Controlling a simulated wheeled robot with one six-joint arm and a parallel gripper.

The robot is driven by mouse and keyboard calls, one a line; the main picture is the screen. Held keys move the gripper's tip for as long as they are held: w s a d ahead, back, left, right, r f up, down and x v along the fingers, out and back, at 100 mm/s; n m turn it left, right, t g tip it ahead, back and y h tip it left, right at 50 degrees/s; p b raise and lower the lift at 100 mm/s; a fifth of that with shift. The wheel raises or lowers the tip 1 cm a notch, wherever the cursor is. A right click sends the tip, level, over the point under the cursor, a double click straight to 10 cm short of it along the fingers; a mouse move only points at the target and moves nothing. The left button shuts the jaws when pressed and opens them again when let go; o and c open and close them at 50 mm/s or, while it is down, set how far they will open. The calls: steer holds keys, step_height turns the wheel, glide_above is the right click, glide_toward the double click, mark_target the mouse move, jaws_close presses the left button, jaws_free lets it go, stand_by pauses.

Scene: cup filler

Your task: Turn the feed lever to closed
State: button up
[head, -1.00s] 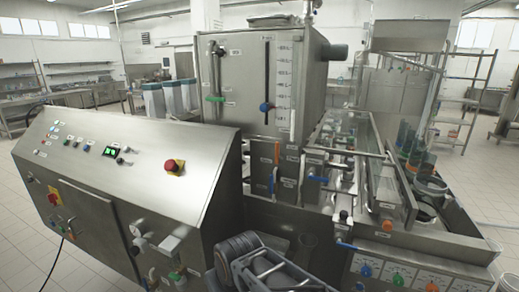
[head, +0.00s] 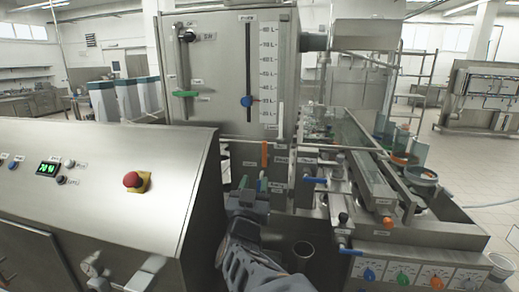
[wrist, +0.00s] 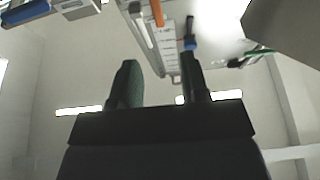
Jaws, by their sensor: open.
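In the head view an upright orange lever (head: 265,154) stands at the front of the filler, below the tank. A blue-handled lever (head: 314,180) lies sideways to its right, and another blue lever (head: 350,251) sits lower. The labels are too small to read, so I cannot tell which is the feed lever. My gripper (head: 252,183) is open and empty, pointing up just below the orange lever. In the wrist view, the two dark fingers (wrist: 160,68) stand apart, with the orange lever (wrist: 158,12) and the blue-handled lever (wrist: 25,14) beyond them.
The tank (head: 215,90) carries a green handle (head: 186,94) and a blue knob (head: 246,101) on slots. A control cabinet (head: 110,180) with a red button (head: 133,180) stands close on the left. The conveyor guards (head: 365,180) are on the right.

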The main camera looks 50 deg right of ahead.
mark_target(264, 149)
steer(key=p+x, duration=1.2)
steer(key=x, duration=0.1)
steer(key=shift+d+r, duration=0.3)
steer(key=shift+d, duration=0.05)
jaws_close()
stand_by(0.4)
